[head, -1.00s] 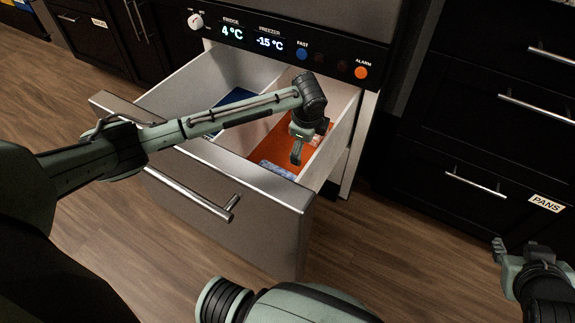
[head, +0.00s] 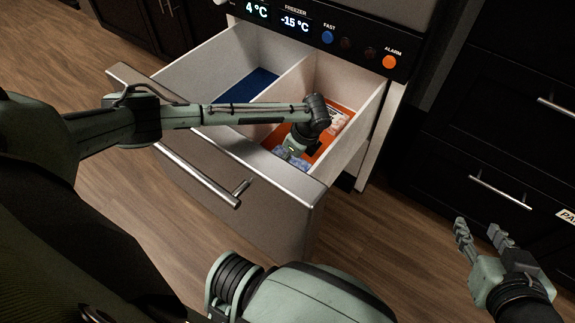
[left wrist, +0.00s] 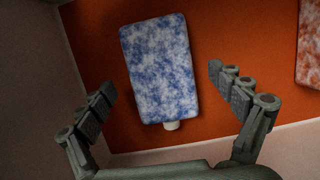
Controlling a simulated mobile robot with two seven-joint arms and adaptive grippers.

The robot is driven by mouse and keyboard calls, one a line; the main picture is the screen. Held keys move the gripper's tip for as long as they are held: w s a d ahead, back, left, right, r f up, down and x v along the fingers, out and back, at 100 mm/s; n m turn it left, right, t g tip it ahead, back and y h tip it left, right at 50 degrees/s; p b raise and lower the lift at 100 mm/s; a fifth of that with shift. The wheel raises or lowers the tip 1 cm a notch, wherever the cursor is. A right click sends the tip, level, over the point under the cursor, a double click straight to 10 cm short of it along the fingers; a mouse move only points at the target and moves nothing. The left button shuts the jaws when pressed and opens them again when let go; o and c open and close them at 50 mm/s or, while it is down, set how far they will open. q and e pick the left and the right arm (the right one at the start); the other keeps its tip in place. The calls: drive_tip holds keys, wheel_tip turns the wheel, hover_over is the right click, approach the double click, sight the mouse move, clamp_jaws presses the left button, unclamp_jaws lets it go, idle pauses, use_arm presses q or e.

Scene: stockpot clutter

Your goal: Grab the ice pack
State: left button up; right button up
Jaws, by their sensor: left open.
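The ice pack (left wrist: 160,68) is a blue-and-white mottled block with a small white cap, lying on the orange floor (left wrist: 85,30) of the drawer's right compartment. In the head view only part of the ice pack (head: 290,161) shows, beside my left gripper. In the left wrist view my left gripper (left wrist: 160,92) is open, one finger on each side of the pack's lower part, with gaps on both sides. I cannot tell its height above the pack. My right gripper (head: 481,229) is open and empty, out over the floor at the right.
The open freezer drawer (head: 240,170) has a divider (head: 290,82) and a blue-floored left compartment (head: 247,88). A red-and-white mottled item (left wrist: 309,45) lies in the right compartment. Drawer walls stand close around my left gripper. Dark cabinets (head: 480,130) stand at the right.

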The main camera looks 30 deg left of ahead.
use_arm(q)
drive_tip(key=shift+a+f, duration=0.15)
drive_tip(key=shift+f, duration=0.4)
drive_tip(key=shift+c, duration=0.2)
drive_tip(key=shift+w, duration=0.1)
drive_tip(key=c, duration=1.5)
